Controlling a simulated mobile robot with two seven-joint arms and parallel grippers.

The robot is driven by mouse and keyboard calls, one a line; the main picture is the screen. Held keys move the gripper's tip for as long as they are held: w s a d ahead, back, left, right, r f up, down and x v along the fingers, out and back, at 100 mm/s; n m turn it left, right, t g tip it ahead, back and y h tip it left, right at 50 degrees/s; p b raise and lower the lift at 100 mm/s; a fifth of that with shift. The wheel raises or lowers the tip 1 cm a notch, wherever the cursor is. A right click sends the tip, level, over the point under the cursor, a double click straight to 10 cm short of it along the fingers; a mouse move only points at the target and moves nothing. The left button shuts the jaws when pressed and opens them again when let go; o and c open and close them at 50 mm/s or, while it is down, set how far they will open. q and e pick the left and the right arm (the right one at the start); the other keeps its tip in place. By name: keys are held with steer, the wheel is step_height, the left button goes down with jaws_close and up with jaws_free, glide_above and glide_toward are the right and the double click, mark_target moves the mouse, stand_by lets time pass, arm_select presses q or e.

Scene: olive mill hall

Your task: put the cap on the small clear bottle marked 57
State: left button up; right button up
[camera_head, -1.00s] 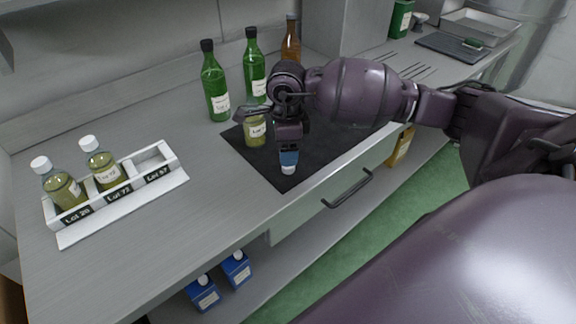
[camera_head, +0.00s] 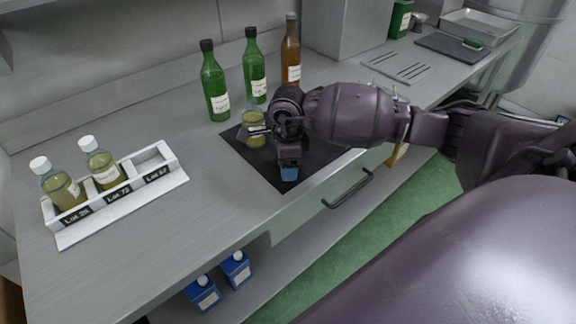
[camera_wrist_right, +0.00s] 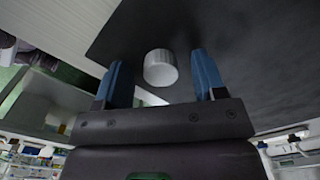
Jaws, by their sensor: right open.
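The small clear bottle (camera_head: 255,132) with yellow-green liquid stands upright on the black mat, partly behind my right gripper. Its top seems to carry no cap; I cannot read its number. My right gripper (camera_head: 289,173) points down at the mat's front part, to the right of and nearer than the bottle. Its blue fingers are open. In the right wrist view, the white cap (camera_wrist_right: 160,68) sits on the mat between the spread fingers (camera_wrist_right: 158,85), with a gap on either side. In the head view the cap is hidden by the fingers. My left gripper is out of view.
A white rack (camera_head: 120,205) at left holds two capped bottles; its Lot 57 place is empty. Two green bottles (camera_head: 214,88) and a brown bottle (camera_head: 291,55) stand behind the mat (camera_head: 318,155). A drawer handle (camera_head: 348,190) juts from the counter front.

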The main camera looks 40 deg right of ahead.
steer(key=c, duration=1)
steer(key=shift+r, duration=0.1)
step_height(320, 180, up, 20)
steer(key=shift+p, duration=0.5)
